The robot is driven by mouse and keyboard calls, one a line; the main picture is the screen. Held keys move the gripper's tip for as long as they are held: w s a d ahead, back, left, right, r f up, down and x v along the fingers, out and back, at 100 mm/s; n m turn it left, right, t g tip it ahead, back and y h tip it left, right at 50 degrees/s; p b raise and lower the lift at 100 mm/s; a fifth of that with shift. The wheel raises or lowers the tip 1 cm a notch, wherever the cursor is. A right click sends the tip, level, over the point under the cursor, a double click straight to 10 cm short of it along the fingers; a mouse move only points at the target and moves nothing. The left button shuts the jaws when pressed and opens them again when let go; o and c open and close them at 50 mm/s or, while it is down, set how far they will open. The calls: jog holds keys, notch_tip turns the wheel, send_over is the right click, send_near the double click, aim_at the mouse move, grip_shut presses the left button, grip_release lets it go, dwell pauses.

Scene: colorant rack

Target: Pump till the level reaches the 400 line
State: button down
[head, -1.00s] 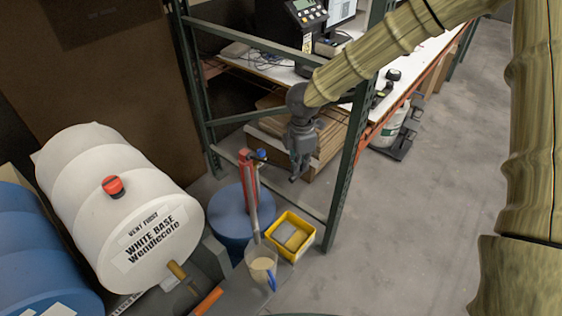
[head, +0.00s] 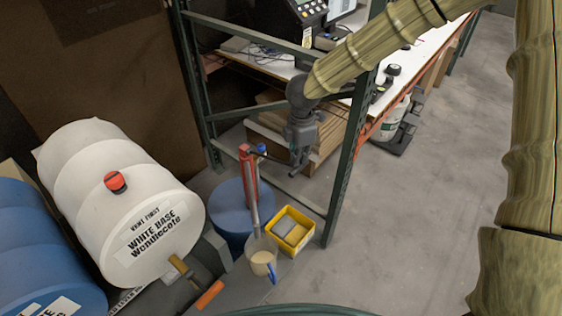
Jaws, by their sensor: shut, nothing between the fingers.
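A red hand pump (head: 247,178) stands upright on a blue drum (head: 228,212), with a dark handle reaching right from its top. A grey spout pipe runs down from the pump to a clear jug (head: 262,260) with a blue handle. The jug holds a cream liquid; its lines are too small to read. My gripper (head: 297,170) points down, shut and empty, just right of the pump at the handle's outer end. I cannot tell whether it touches the handle.
A yellow tub (head: 293,229) stands right of the jug. A green rack post (head: 350,150) rises right of my gripper. A white drum (head: 110,200) and a blue drum (head: 40,250) lie at left. The floor at right is clear.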

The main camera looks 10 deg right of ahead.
jog(key=shift+f+b, duration=4.1)
jog(key=shift+f, duration=3.1)
jog(key=shift+r+p, duration=5.25)
jog(key=shift+r, duration=2.4)
jog(key=shift+f, duration=0.15)
jog(key=shift+f+b, duration=4.65)
jog(key=shift+f, duration=2.85)
jog(key=shift+r+p, duration=5.1)
jog(key=shift+r, duration=2.5)
